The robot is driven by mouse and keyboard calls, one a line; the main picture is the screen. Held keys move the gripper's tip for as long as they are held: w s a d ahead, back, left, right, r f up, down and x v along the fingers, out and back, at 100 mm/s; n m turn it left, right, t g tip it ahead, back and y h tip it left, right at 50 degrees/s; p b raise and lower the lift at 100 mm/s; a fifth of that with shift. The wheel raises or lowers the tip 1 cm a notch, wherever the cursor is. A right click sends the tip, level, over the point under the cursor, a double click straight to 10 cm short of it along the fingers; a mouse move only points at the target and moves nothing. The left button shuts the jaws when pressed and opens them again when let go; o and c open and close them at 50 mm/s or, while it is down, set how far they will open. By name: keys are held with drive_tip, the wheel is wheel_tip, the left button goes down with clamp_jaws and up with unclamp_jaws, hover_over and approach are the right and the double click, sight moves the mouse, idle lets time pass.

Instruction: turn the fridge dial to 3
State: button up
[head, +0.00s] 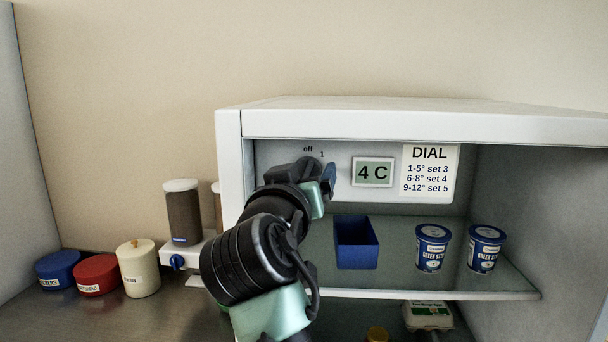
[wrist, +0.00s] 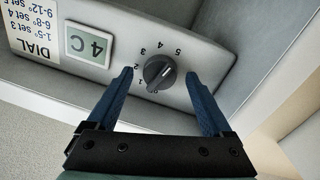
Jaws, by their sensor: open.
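The fridge dial (wrist: 159,72) is a dark round knob on the light panel inside the open fridge. The wrist view shows it upside down, with off and 1 to 5 printed around it. Its raised ridge runs diagonally, lower left to upper right; I cannot tell for sure which mark it points at. My gripper (wrist: 160,75) is open, with one blue finger on each side of the dial and a visible gap to it. In the head view my gripper (head: 318,173) hides the dial; only "off" and "1" show above it.
A display (head: 373,172) reads 4 C. The dial card (head: 430,172) says 1-5° set 3, 6-8° set 4, 9-12° set 5. A blue bin (head: 356,243) and two tubs (head: 432,248) stand on the shelf below. The fridge's left wall is close to my arm.

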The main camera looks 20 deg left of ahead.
clamp_jaws()
drive_tip(key=shift+n, duration=0.3)
drive_tip(key=n+b, duration=0.1)
drive_tip(key=n, duration=0.1)
drive_tip(key=shift+f+n, duration=0.1)
drive_tip(key=shift+n, duration=0.3)
drive_tip(key=n+b, duration=0.1)
drive_tip(key=n, duration=0.3)
drive_tip(key=shift+n+t+y, duration=0.3)
drive_tip(key=shift+n+t, duration=0.1)
drive_tip(key=n, duration=0.4)
drive_tip(key=shift+n+b, duration=0.3)
drive_tip(key=shift+n, duration=0.1)
drive_tip(key=shift+n+y, duration=0.5)
drive_tip(key=shift+n, duration=1.3)
